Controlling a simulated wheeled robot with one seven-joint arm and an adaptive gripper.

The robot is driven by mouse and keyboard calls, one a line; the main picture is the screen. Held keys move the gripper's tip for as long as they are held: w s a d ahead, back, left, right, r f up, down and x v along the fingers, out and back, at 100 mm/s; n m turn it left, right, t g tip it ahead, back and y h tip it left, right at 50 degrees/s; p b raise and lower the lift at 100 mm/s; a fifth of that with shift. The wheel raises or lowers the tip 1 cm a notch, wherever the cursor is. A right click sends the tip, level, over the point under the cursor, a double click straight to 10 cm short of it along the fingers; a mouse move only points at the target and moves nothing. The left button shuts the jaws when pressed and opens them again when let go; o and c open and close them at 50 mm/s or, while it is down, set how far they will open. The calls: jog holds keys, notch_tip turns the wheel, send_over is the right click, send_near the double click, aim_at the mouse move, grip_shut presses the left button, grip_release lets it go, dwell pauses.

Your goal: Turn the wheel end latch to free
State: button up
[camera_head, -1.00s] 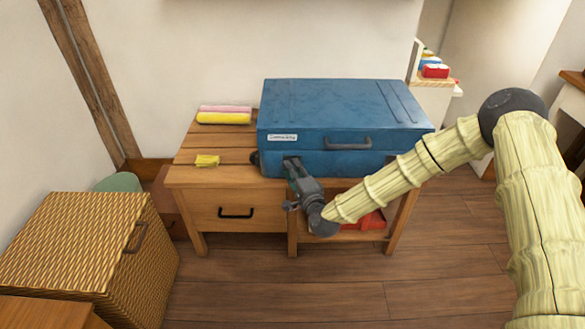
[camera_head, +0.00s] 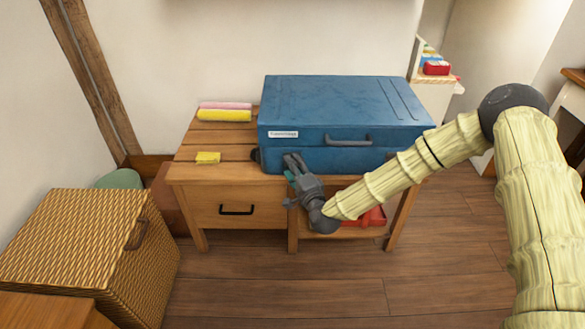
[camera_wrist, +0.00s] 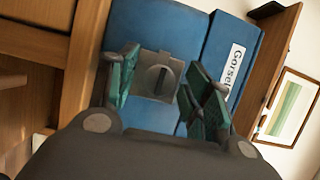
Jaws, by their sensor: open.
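The blue suitcase (camera_head: 345,105) lies flat and closed on the wooden bench, with a dark handle on its front. A dark wheel (camera_head: 255,155) shows at its left end. In the wrist view, the latch (camera_wrist: 158,77) is a grey metal plate with a round slotted knob, on the blue case front near the white label (camera_wrist: 234,69). My gripper (camera_head: 293,164) is at the left part of the case front. In the wrist view my gripper (camera_wrist: 158,92) is open, its green-padded fingers on either side of the latch, apart from the knob. The head view hides the latch.
The bench (camera_head: 185,168) has a drawer and a lower shelf with a red item (camera_head: 372,217). A yellow sponge-like item (camera_head: 208,158) and rolled cloths (camera_head: 224,113) lie left of the case. A wicker basket (camera_head: 75,245) stands left. Floor in front is clear.

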jog(key=v, duration=1.2)
jog(key=s+f+n+g+h, duration=0.1)
jog(key=s+f+n+g, duration=0.65)
jog(key=s+f, duration=1)
jog(key=s+d+f+n+g+h, duration=0.2)
jog(key=s+d+f+g, duration=0.2)
jog(key=s+d, duration=0.4)
jog(key=s+d+f+n+g+h, duration=0.3)
jog(key=s+d+g, duration=0.15)
jog(key=s, duration=0.55)
jog(key=s+d+r+h+p, duration=0.1)
jog(key=s+d, duration=0.4)
notch_tip(320, 180, up, 22)
jog(key=p, duration=2.2)
jog(key=shift+w+r+g, duration=0.15)
jog(key=shift+w+g, duration=0.05)
jog(key=shift+g, duration=0.1)
jog(key=shift+n, duration=0.25)
